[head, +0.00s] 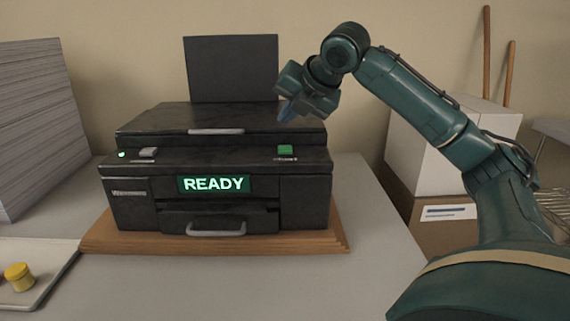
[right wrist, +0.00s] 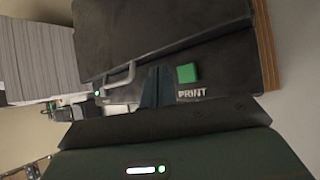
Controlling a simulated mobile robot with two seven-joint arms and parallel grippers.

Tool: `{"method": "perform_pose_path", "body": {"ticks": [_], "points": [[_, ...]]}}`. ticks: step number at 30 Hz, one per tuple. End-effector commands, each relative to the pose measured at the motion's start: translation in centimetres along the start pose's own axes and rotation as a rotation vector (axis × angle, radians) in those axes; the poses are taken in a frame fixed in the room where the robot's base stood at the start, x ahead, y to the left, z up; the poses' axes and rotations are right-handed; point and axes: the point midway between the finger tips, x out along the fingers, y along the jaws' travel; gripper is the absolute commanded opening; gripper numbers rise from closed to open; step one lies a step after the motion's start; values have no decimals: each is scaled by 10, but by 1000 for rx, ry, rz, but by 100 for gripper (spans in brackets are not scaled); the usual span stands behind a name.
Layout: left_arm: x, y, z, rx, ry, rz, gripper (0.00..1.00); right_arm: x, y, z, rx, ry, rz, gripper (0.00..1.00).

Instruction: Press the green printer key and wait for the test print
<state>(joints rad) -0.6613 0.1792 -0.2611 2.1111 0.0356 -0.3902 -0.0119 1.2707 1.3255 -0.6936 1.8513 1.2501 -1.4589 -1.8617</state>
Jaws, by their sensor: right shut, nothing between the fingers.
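The black printer (head: 130,215) stands on a wooden board on the table, its display (head: 213,184) reading READY. The green key (head: 285,150) is at the right of its front top ledge; in the right wrist view the green key (right wrist: 188,73) sits above the word PRINT. My right gripper (head: 287,112) is shut and empty, above and behind the key in the head view, apart from it. In the right wrist view my right gripper's fingertips (right wrist: 157,72) show just left of the key. My left gripper is out of view. No printed sheet shows at the printer's front.
A tall paper stack (head: 35,120) stands at the left. White and brown boxes (head: 432,155) stand at the right. The grey table (head: 300,285) is clear in front of the printer.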

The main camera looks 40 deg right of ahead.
Motion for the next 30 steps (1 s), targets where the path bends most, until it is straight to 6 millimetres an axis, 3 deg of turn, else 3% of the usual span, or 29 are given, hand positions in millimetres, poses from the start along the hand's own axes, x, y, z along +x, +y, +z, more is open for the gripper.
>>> {"method": "perform_pose_path", "body": {"ticks": [2, 9, 30], "points": [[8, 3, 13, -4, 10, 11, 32, 13, -9, -9, 0, 0, 1, 0], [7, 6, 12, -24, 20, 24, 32, 24, -17, -17, 1, 1, -1, 0], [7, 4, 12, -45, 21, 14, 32, 26, -19, -19, 1, 1, 0, 0]]}}
